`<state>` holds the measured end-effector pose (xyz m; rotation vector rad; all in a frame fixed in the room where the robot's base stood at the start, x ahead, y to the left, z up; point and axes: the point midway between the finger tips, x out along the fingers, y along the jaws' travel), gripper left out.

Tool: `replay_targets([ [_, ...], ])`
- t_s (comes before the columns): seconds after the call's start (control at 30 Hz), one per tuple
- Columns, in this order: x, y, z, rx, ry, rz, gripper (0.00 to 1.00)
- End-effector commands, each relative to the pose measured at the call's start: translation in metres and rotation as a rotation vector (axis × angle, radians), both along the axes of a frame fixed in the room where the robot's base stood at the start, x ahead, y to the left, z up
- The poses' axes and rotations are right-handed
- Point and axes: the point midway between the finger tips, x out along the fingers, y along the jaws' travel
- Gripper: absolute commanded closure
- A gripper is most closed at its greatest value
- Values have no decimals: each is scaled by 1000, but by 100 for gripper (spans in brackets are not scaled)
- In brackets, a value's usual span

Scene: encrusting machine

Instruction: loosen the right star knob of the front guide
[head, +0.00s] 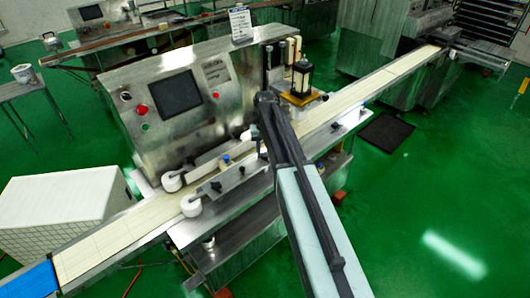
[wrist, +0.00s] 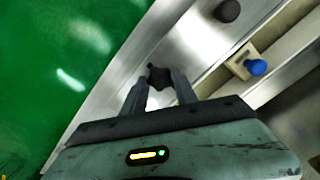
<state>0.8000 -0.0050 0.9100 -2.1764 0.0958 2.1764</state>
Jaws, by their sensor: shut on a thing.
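The front guide (head: 230,179) is a metal bar along the near side of the belt in the head view. It also shows as a pale metal plate in the wrist view (wrist: 196,38). A dark star knob (wrist: 159,77) sits between my fingertips in the wrist view. My gripper (wrist: 160,82) is shut on this knob, with one finger on each side. Another dark knob (wrist: 227,11) is farther along the guide. In the head view my arm covers the right end of the guide and hides the held knob; the left star knob (head: 216,186) is clear.
A blue knob (wrist: 257,67) on a beige block lies right of the gripper in the wrist view. White rollers (head: 191,205) stand at the guides' left ends. The machine's panel (head: 176,95) rises behind the belt (head: 110,237). Green floor lies open at the right.

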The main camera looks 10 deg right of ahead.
Motion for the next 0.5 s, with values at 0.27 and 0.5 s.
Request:
replay_targets([
  [0.27, 0, 0, 0, 0, 0, 262, 100],
  [0.5, 0, 0, 0, 0, 0, 488, 100],
])
